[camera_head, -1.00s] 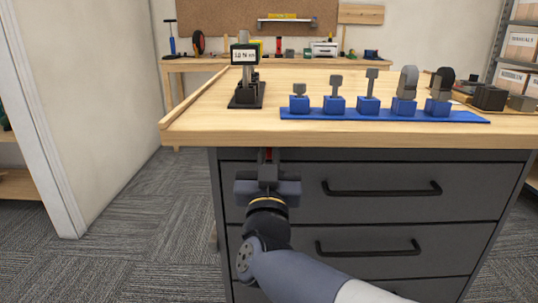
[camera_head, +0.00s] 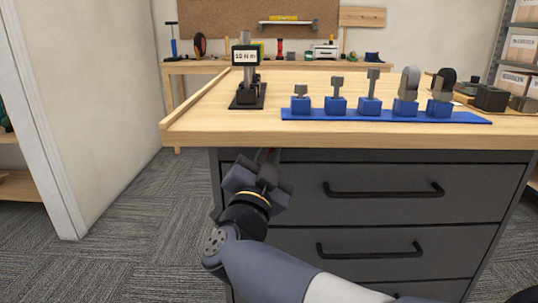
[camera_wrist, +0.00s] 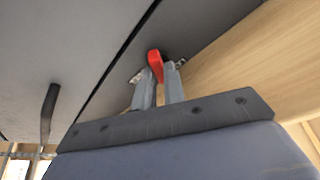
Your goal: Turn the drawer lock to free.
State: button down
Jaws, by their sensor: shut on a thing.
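The drawer lock shows as a red lever (camera_wrist: 155,63) in the wrist view, at the top left of the drawer front. My gripper (camera_wrist: 159,76) has its two metal fingers shut on the red lever, one on each side of it. In the head view my gripper (camera_head: 268,166) is at the upper left corner of the top drawer (camera_head: 390,168), rolled to a slant. Only a sliver of red shows there, and the rest of the lock is hidden behind my gripper. Any free or locked marking is too small to tell.
The workbench top (camera_head: 210,125) overhangs just above my gripper. Black drawer handles (camera_head: 382,190) lie to the right. A blue rack (camera_head: 385,116) with several blocks and a small display stand (camera_head: 246,75) are on the bench. Carpet floor at left is clear.

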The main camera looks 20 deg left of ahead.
jog(key=shift+m, duration=0.4)
jog(key=c, duration=1.5)
grip_release()
jog(key=shift+s, duration=0.1)
jog(key=p+v, duration=0.2)
jog(key=v, duration=0.8)
jog(key=shift+s+a+f+p, duration=0.1)
jog(key=shift+s+p, duration=0.2)
jog(key=shift+p, duration=0.05)
